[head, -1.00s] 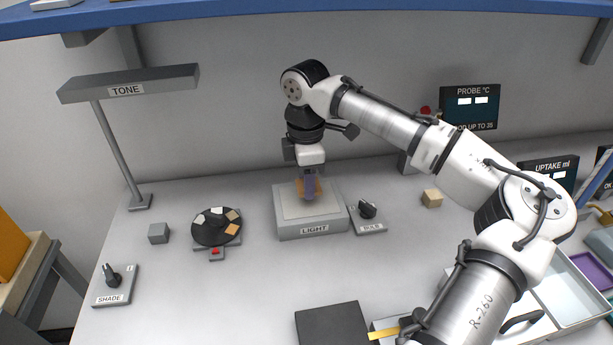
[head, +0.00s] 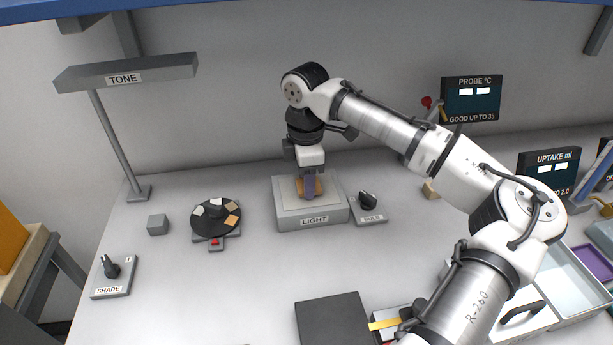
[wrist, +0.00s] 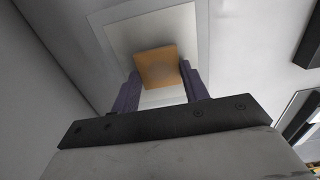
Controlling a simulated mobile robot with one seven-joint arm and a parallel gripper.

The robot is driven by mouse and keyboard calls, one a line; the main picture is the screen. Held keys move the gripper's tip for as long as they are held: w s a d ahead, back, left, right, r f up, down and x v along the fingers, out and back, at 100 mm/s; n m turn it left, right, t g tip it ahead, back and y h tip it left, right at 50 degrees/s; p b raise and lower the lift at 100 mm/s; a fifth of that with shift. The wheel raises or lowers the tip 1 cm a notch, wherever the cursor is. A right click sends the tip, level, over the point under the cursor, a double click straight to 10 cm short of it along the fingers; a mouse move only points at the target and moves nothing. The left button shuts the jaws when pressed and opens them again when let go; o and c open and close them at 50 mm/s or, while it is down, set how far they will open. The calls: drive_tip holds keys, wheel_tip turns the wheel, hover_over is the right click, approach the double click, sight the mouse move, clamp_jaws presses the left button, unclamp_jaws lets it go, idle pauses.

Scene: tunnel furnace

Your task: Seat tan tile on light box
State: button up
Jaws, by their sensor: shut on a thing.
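The light box (head: 298,222), a grey block labelled LIGHT with a pale top plate, stands on the bench near the back wall. My gripper (head: 309,186) points down over its top. The gripper is shut on the tan tile (wrist: 158,68), whose sides lie between the two purple fingers in the wrist view. The tile also shows behind the fingers in the head view (head: 319,187). The pale top plate (wrist: 128,28) of the light box lies beneath the tile. I cannot tell whether the tile touches the plate.
Left of the light box is a black round wheel (head: 214,232) with several coloured patches, and a grey cube (head: 157,225). A dial (head: 368,203) sits close to its right. A tan block (head: 430,190) stands further right. The TONE lamp (head: 128,73) overhangs the left side.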

drive_tip(key=shift+f, duration=0.3)
drive_tip(key=o, duration=1.1)
drive_tip(key=shift+c, duration=0.2)
wheel_tip(320, 180, up, 7)
drive_tip(key=shift+r+b, duration=0.2)
drive_tip(key=shift+b, duration=0.3)
